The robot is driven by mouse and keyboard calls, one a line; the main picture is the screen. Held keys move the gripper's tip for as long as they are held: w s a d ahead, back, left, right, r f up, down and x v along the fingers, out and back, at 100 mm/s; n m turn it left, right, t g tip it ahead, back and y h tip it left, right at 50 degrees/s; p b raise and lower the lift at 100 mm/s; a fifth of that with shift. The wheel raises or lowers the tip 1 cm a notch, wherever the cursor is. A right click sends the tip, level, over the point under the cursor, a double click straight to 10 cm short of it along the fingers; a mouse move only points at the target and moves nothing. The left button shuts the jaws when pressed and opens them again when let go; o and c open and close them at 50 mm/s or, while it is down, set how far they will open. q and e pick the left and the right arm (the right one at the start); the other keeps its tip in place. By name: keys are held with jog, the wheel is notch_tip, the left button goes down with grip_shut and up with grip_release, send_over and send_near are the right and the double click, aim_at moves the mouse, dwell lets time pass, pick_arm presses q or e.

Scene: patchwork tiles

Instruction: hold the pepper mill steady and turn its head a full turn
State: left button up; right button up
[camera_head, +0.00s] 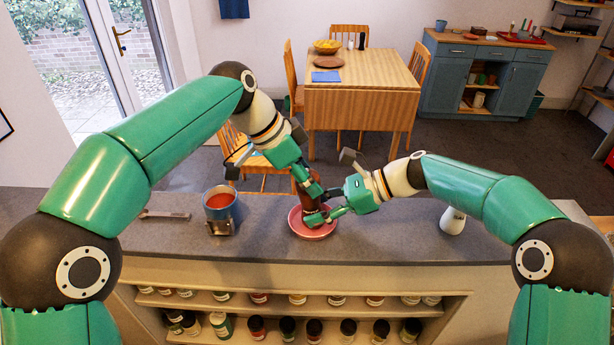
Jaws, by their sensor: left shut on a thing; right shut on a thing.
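The dark brown pepper mill (308,203) stands upright at a pink-red dish (301,230) on the grey counter. My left gripper (309,189) comes down from above and is shut on the mill's upper part, around its head. My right gripper (322,215) reaches in from the right and is shut on the mill's lower body, just above the dish. The two grippers are close together, one above the other. They hide much of the mill, and the exact finger contact is too small to see.
A blue pot with red-orange contents (220,204) stands on the counter to the left, near a flat grey utensil (165,214). Jars fill shelves below the front edge. The counter between dish and bottle is clear.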

pick_arm(q)
jog(key=shift+a, duration=0.1)
jog(key=o, duration=1.2)
jog(key=shift+c, duration=0.2)
jog(key=v, duration=1.1)
jog(key=shift+a+r, duration=0.2)
jog(key=shift+r, duration=0.1)
pick_arm(e)
jog(key=o, duration=1)
jog(key=shift+o, duration=0.2)
jog(key=shift+d, duration=0.1)
